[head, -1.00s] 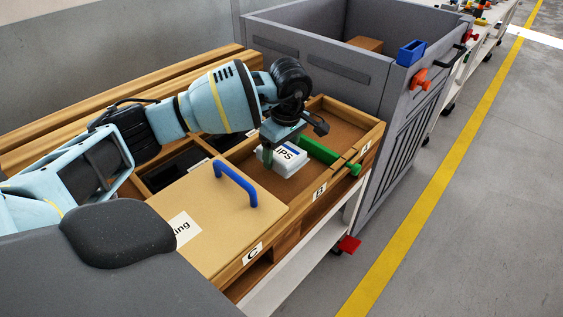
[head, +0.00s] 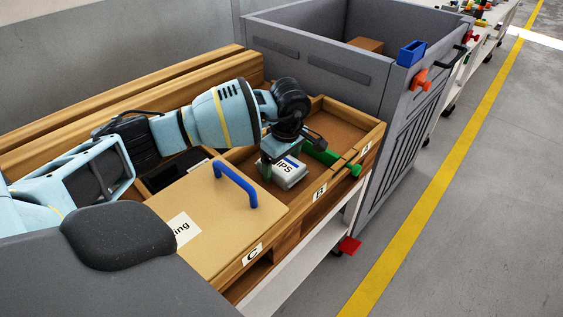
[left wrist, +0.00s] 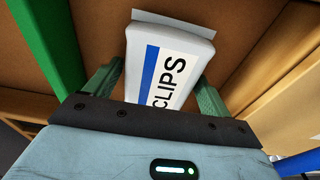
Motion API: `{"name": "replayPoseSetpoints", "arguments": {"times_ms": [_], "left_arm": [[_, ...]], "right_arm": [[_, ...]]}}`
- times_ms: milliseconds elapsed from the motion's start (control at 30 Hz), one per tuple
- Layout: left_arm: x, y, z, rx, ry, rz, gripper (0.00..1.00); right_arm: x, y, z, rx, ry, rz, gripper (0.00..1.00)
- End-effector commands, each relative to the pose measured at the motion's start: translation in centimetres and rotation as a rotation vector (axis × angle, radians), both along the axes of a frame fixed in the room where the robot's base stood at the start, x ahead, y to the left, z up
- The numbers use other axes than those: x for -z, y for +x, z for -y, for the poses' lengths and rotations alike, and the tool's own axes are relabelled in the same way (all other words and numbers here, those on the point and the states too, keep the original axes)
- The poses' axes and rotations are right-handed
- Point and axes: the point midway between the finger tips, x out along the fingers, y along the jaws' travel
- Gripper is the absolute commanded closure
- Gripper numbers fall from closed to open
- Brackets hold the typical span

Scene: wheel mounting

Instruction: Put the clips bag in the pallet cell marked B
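The clips bag (head: 290,174) is a white pack with a blue stripe and black lettering. In the head view it is inside the pallet cell behind the B label (head: 320,192), low down; I cannot tell whether it touches the floor. My left gripper (head: 281,166) reaches into this cell from above. My right gripper is not in view.
A green bar (head: 327,158) lies at the border toward cell A (head: 365,148). A tan lid with a blue handle (head: 236,184) covers the cell marked C (head: 253,254). A tall grey bin (head: 318,62) stands behind. Wooden boards (head: 120,108) run along the left side.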

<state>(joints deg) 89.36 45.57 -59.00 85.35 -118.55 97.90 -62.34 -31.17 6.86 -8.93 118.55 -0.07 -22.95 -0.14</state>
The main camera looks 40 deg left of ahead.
Motion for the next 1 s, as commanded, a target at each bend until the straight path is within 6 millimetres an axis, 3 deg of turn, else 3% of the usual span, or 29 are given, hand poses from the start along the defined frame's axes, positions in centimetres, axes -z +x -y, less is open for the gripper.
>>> {"name": "replayPoseSetpoints", "arguments": {"times_ms": [100,467,1000], "left_arm": [[0.0,0.0,0.0,0.000,0.000,0.000,0.06],[-0.8,0.1,0.1,0.000,0.000,0.003,0.06],[-10.2,0.0,1.2,0.001,0.000,0.005,0.06]], "right_arm": [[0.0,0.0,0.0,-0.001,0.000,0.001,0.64],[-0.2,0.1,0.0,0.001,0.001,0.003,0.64],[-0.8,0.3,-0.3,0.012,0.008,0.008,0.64]]}}
